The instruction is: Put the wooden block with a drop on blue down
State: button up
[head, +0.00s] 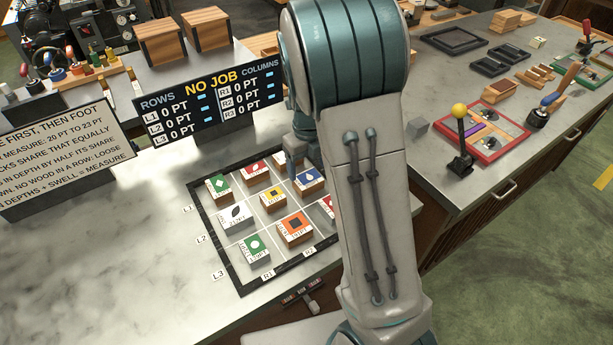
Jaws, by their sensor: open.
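The wooden block with a white drop on blue (310,178) sits in the dark-framed grid tray (215,238), in its upper right part as seen in the head view, close beside my arm. My gripper (293,168) is open, low over the tray at the block's left. My arm hides part of it, and I cannot tell whether a finger touches the block.
Other picture blocks stand in the tray, including green (218,186), yellow (272,196), orange (294,227) and white (236,214) ones. A scoreboard (210,102) stands behind. A lever with a yellow knob (459,112) rises at right. The counter front left is clear.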

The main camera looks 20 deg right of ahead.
aim_at(308, 179)
jog(key=s+r+n, duration=0.5)
jog(key=r+n, duration=0.3)
jog(key=r, duration=0.2)
jog(key=s+r+n+t, duration=0.3)
jog(key=s+n, duration=1.3)
jog(key=n, duration=0.8)
jog(key=shift+a+r+n, duration=0.25)
jog(key=shift+r+n, duration=0.05)
jog(key=shift+s, duration=0.1)
